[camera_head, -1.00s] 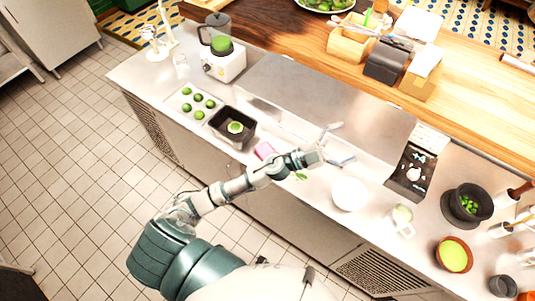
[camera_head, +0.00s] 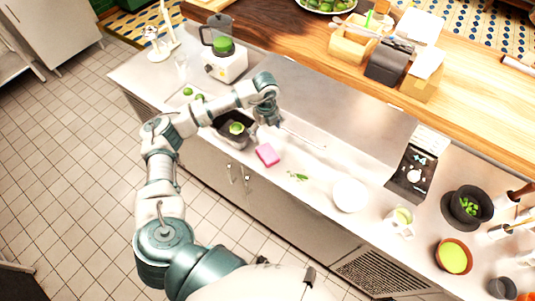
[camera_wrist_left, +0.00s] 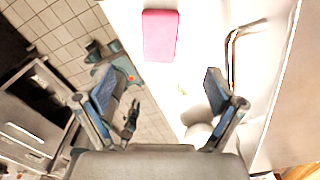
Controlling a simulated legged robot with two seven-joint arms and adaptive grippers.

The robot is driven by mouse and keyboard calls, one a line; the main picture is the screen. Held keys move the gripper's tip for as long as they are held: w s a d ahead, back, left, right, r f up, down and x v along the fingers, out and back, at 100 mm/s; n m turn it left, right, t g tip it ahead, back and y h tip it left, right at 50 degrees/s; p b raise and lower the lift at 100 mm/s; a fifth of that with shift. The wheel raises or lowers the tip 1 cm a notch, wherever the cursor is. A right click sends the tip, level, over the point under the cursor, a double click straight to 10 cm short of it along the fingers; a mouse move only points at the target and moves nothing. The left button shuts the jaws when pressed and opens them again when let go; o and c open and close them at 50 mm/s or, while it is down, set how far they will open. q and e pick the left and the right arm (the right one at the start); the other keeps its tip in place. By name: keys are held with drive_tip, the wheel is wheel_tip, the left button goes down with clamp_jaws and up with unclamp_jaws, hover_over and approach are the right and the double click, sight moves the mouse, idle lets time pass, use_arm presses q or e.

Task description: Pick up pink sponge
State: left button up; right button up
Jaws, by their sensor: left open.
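The pink sponge (camera_head: 267,155) lies flat on the steel counter, just right of the dark square container. It also shows in the left wrist view (camera_wrist_left: 160,36), at the top, beyond the fingertips. My left gripper (camera_head: 265,118) points down above the counter, behind the sponge and close to the dark container. In the left wrist view my left gripper (camera_wrist_left: 162,92) has its two fingers wide apart with nothing between them. The sponge is apart from both fingers. My right gripper is in neither view.
The dark container (camera_head: 236,129) with a green item stands left of the sponge. A white bowl (camera_head: 350,195) and green leaves (camera_head: 298,177) lie to its right. A blender (camera_head: 224,62) stands at the back left. A bent metal bar (camera_wrist_left: 233,50) shows near the right finger.

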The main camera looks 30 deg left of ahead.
sight(265, 149)
use_arm(q)
wheel_tip(265, 149, down, 8)
drive_tip(key=shift+r+p, duration=0.2)
drive_tip(key=shift+p, duration=0.3)
drive_tip(key=shift+a+f+p, duration=0.1)
drive_tip(key=shift+f+p, duration=0.55)
drive_tip(key=shift+f, duration=2.1)
drive_tip(key=c, duration=1.2)
drive_tip(key=shift+r, duration=0.1)
drive_tip(key=shift+w+r, duration=0.1)
drive_tip(key=shift+r, duration=0.35)
wheel_tip(265, 149, up, 2)
drive_tip(key=shift+r+b, duration=0.2)
drive_tip(key=shift+b, duration=0.35)
drive_tip(key=s+d, duration=0.2)
drive_tip(key=s, duration=0.2)
drive_tip(key=s+d+r+b, duration=0.1)
drive_tip(key=s+d, duration=0.2)
drive_tip(key=s, duration=0.2)
drive_tip(key=s+d+b, duration=0.1)
drive_tip(key=s+d, duration=0.1)
drive_tip(key=s, duration=0.3)
drive_tip(key=shift+d+r, duration=0.35)
drive_tip(key=shift+d, duration=0.05)
